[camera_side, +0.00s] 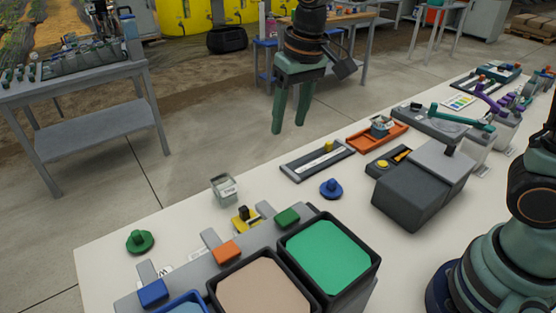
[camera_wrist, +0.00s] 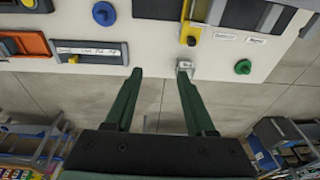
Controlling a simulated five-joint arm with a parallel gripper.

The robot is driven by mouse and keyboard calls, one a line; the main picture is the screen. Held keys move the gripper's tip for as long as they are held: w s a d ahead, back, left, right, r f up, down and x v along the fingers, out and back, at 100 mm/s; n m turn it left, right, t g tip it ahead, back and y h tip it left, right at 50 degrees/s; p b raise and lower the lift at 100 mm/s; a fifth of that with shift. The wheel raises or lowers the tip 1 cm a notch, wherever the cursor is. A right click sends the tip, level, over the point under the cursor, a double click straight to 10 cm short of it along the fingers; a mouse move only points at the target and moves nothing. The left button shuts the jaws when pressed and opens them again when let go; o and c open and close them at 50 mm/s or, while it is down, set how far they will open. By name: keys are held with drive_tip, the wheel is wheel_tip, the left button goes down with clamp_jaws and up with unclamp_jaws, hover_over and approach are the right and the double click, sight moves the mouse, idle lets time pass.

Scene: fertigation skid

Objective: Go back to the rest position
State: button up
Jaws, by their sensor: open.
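My gripper (camera_side: 292,128) hangs in the air past the far edge of the white table (camera_side: 110,262), its two green fingers pointing down. The fingers are apart with nothing between them. In the wrist view my gripper (camera_wrist: 156,75) also shows open and empty, with the floor and the table edge beyond the fingertips.
On the table are a blue knob (camera_side: 331,188), a green knob (camera_side: 140,241), a small clear container (camera_side: 224,188), an orange tray (camera_side: 378,137), a dark grey box (camera_side: 420,185) and bins with green (camera_side: 327,255) and beige tops. Floor lies open beyond the table.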

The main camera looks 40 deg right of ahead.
drive_tip(key=s+d+r+t, duration=0.2)
drive_tip(key=s+d+t, duration=0.1)
drive_tip(key=s+d, duration=0.8)
drive_tip(key=shift+d+h, duration=0.3)
drive_tip(key=shift+d, duration=0.2)
drive_tip(key=o, duration=0.3)
drive_tip(key=shift+s+d+t, duration=0.15)
drive_tip(key=shift+t, duration=0.15)
drive_tip(key=o, duration=0.4)
drive_tip(key=w+a+r+n+g, duration=0.3)
drive_tip(key=a+r+n, duration=0.1)
drive_tip(key=a+n, duration=0.6)
drive_tip(key=w+a+r+n+g, duration=0.3)
drive_tip(key=a+n, duration=0.5)
drive_tip(key=a, duration=0.4)
wheel_tip(320, 180, down, 9)
drive_tip(key=shift+w+a+f, duration=0.1)
drive_tip(key=shift+f, duration=0.05)
